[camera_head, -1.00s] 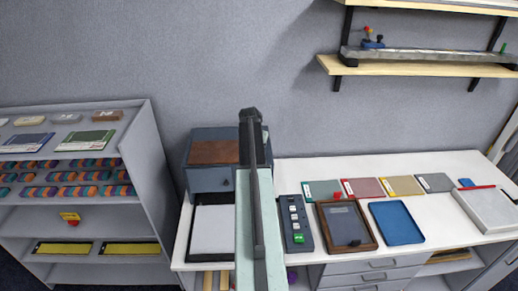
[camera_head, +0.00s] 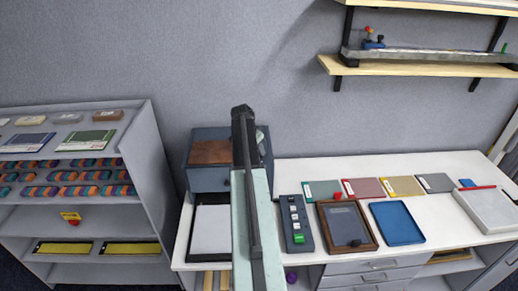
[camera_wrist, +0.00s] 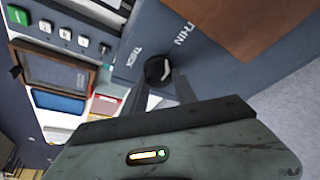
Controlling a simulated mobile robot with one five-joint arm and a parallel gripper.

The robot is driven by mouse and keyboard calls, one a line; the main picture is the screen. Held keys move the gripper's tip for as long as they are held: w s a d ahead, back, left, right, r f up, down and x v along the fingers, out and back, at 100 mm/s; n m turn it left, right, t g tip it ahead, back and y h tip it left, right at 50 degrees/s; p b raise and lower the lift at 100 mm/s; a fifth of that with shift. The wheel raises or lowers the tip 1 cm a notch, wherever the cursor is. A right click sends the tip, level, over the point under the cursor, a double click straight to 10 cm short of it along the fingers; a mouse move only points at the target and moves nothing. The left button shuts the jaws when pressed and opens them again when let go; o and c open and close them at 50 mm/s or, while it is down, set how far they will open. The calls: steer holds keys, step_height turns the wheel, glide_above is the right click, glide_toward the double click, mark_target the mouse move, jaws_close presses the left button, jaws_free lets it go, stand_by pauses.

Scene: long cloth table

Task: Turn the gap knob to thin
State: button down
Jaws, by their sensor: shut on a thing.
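The gap knob (camera_wrist: 157,70) is a dark round knob with a pale mark on its right side in the wrist view. It sits on the face of a blue-grey box (camera_wrist: 215,75), with the words THICK and THIN printed near it. The box also stands at the back of the table in the head view (camera_head: 207,180). My gripper (camera_wrist: 166,88) is at the knob, its two dark fingers shut on it. In the head view my own arm covers part of the box's front, and the fingertips are hidden.
The box has a brown top panel (camera_head: 211,152). A white pad in a black tray (camera_head: 211,230) lies before it. A button panel (camera_head: 296,224), a wooden frame (camera_head: 346,226) and a blue tray (camera_head: 396,222) lie right. Shelves stand left; a wall shelf (camera_head: 420,68) hangs upper right.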

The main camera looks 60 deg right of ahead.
steer(key=shift+w+a, duration=0.1)
steer(key=shift+a, duration=0.05)
steer(key=c, duration=1)
jaws_free()
steer(key=p+v, duration=0.7)
steer(key=shift+r, duration=0.4)
steer(key=shift+a+f, duration=0.1)
